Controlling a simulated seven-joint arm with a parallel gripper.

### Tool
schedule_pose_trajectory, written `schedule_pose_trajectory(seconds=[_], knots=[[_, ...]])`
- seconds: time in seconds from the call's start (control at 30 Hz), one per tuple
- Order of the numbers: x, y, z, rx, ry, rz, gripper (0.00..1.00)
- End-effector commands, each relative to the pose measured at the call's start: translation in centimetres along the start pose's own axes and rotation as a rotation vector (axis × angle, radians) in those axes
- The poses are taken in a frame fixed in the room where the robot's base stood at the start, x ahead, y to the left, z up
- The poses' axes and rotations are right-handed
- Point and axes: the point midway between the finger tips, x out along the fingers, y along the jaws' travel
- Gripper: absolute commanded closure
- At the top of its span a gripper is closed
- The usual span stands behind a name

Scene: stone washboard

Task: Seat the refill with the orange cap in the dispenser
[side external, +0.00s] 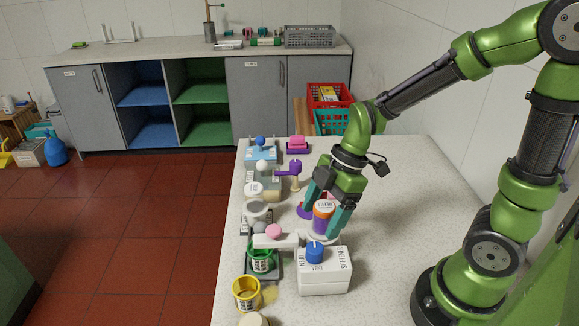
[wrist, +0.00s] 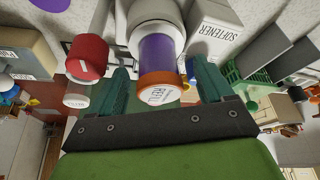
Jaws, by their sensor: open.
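The refill (side external: 322,221) has a purple body, an orange band and a white top with lettering. It stands upright, with a wider round white part (side external: 322,238) at its foot; how deep it sits there I cannot tell. My gripper (side external: 326,212) is open, its green fingers on either side of the refill. In the wrist view the refill (wrist: 158,68) lies between the fingertips (wrist: 162,80), with visible gaps on both sides. The white box marked SOFTENER (side external: 323,284), with a blue knob (side external: 315,252), stands just in front; it also shows in the wrist view (wrist: 213,35).
A pale arm with a pink ball (side external: 273,231), a green cup (side external: 262,259) and a yellow cup (side external: 246,292) stand at left. A purple fixture (side external: 289,168) and pink block (side external: 298,143) are farther back. The right side of the counter (side external: 415,190) is clear.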

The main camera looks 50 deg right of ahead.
Motion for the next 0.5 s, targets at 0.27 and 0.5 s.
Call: schedule_pose_trajectory(seconds=[0.27,0.5], knots=[[-5.3,0.2,-0.1,0.000,0.002,0.011,0.20],[-11.2,0.1,0.0,0.000,0.001,0.009,0.20]])
